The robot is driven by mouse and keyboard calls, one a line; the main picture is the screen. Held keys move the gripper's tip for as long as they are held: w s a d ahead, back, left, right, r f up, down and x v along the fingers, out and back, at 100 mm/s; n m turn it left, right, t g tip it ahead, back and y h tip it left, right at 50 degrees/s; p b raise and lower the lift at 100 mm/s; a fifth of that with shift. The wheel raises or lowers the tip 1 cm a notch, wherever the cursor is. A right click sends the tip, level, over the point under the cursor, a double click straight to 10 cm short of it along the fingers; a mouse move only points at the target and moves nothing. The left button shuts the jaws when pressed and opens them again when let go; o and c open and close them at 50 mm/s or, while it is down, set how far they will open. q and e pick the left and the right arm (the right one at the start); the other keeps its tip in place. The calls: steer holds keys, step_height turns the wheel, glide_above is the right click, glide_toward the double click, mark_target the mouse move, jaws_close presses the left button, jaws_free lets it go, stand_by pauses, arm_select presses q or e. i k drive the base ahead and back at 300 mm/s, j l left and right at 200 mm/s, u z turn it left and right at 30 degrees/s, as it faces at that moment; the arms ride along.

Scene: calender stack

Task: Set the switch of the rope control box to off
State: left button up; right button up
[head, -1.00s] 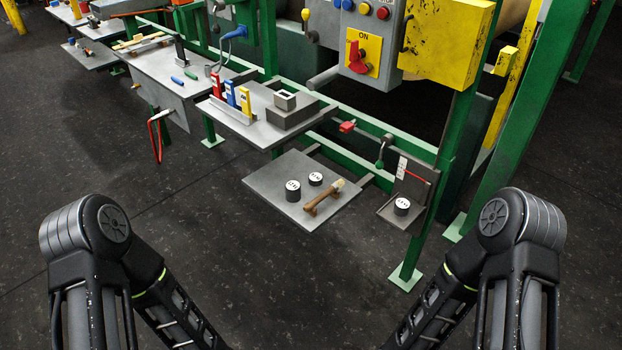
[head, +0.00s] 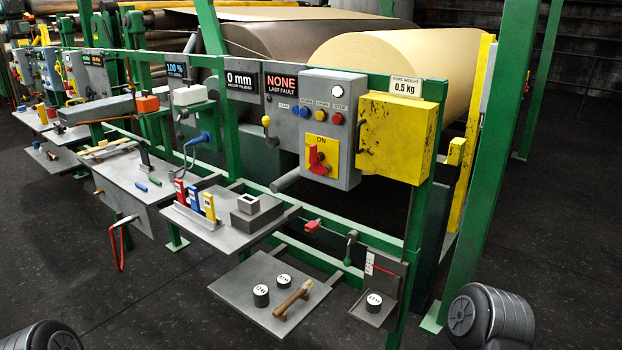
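A grey control box (head: 345,95) hangs on the green frame, right of the middle. Its red rotary switch (head: 317,160) sits on a yellow plate (head: 322,143) marked ON at the top; the handle looks roughly upright. I cannot read a rope label on this box. A yellow box (head: 402,130) adjoins it on the right, under a sign (head: 405,87) reading rope weight 0.5 kg. Neither of my grippers is in view; only parts of my arms show at the bottom edge.
A grey shelf (head: 228,243) with red, blue and yellow holders juts out at the front, left of the box. A lower shelf (head: 235,291) holds weights and a wooden-handled tool. A lever with a yellow knob (head: 266,121) stands left of the box. Dark floor lies clear in front.

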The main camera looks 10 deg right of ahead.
mark_target(316, 167)
steer(key=i+j, duration=0.35)
steer(key=i, duration=0.15)
steer(key=i+j, duration=0.3)
steer(key=i, duration=0.25)
steer(key=i+j+z, duration=0.25)
steer(key=z, duration=1.15)
